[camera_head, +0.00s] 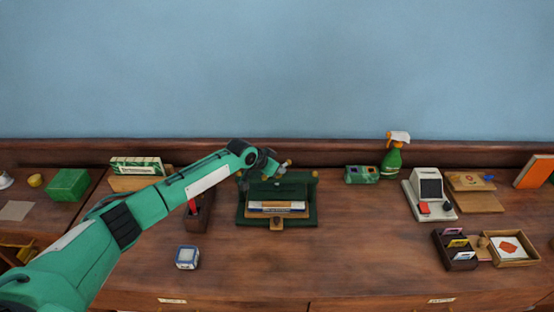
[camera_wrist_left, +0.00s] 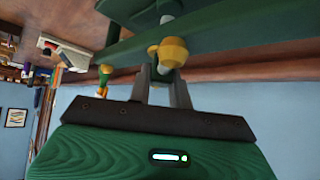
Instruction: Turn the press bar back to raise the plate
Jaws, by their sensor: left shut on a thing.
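The green book press (camera_head: 310,208) stands on the wooden top near the middle, with a stack of books or paper (camera_head: 277,208) in it. My left gripper (camera_head: 283,166) is at the top of the press and hides part of its screw and bar. In the left wrist view, the gripper (camera_wrist_left: 165,85) is shut on the brass knob (camera_wrist_left: 168,51) at the end of the press bar. A pale rod (camera_wrist_left: 168,17) shows beyond the knob. I cannot tell the exact gap between the plate and the stack. My right gripper is not in view.
A dark box with a red item (camera_head: 195,216) stands left of the press, under my arm. A green tin (camera_head: 361,174), a spray bottle (camera_head: 392,160) and a card machine (camera_head: 430,195) stand to the right. The wood before the press is clear.

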